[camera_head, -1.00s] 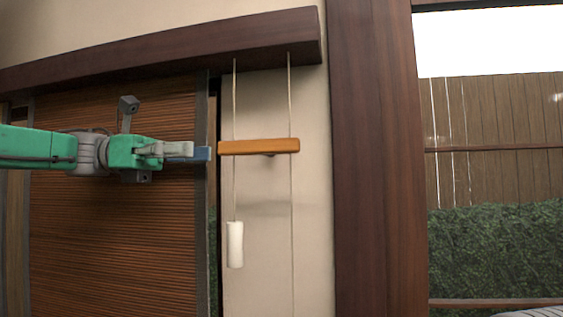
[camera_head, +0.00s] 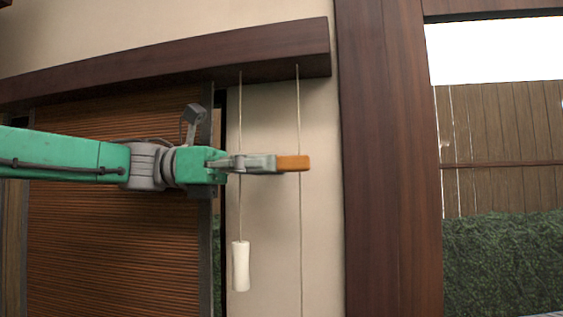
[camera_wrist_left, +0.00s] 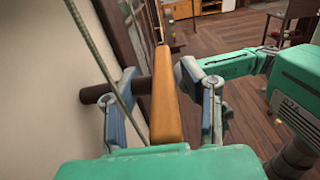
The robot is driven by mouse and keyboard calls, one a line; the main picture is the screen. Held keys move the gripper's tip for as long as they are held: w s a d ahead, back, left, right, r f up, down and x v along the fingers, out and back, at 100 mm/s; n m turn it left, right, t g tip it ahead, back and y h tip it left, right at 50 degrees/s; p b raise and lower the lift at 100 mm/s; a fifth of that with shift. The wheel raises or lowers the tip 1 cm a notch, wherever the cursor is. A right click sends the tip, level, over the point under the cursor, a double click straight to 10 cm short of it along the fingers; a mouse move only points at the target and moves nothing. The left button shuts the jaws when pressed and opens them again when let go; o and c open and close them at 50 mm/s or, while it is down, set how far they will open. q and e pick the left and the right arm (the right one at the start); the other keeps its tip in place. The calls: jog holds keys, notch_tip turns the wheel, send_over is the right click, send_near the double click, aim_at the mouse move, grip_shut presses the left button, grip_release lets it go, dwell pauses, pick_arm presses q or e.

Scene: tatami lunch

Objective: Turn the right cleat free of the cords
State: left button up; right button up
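The cleat is an orange wooden bar. In the head view only its right end (camera_head: 294,163) shows, beside the right cord (camera_head: 298,115); my left gripper (camera_head: 275,163) hides the rest. In the left wrist view the cleat (camera_wrist_left: 164,100) runs lengthwise between the two fingers of my left gripper (camera_wrist_left: 160,85). The fingers stand apart, with a narrow gap on the cleat's left side. The left cord (camera_head: 240,110) passes behind my gripper; a cord (camera_wrist_left: 95,50) also crosses left of the cleat in the wrist view. My right gripper is not in view.
A white cylindrical pull (camera_head: 241,266) hangs on the left cord. A dark beam (camera_head: 200,60) is above, a slatted blind (camera_head: 110,240) to the left and a thick wooden post (camera_head: 390,200) to the right. A dark stub (camera_wrist_left: 97,90) comes off the wall near the left finger.

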pick_arm(q)
jog(key=shift+s+a, duration=0.15)
jog(key=shift+a, duration=1.1)
jog(key=d, duration=0.3)
jog(key=shift+s+d, duration=0.1)
jog(key=shift+d, duration=0.05)
grip_shut()
jog(key=shift+a, duration=0.3)
jog(key=h+b, duration=0.2)
jog(key=b, duration=0.4)
jog(key=h+b, duration=0.2)
jog(key=b, duration=0.3)
jog(key=g+h+b, duration=0.1)
jog(key=h+b, duration=0.1)
jog(key=b, duration=0.4)
jog(key=shift+w+f+b, duration=0.2)
jog(key=shift+f+b, duration=0.15)
jog(key=shift+a+r+h+b, duration=0.1)
jog(key=shift+r+h+b, duration=0.15)
jog(key=shift+h+b, duration=0.45)
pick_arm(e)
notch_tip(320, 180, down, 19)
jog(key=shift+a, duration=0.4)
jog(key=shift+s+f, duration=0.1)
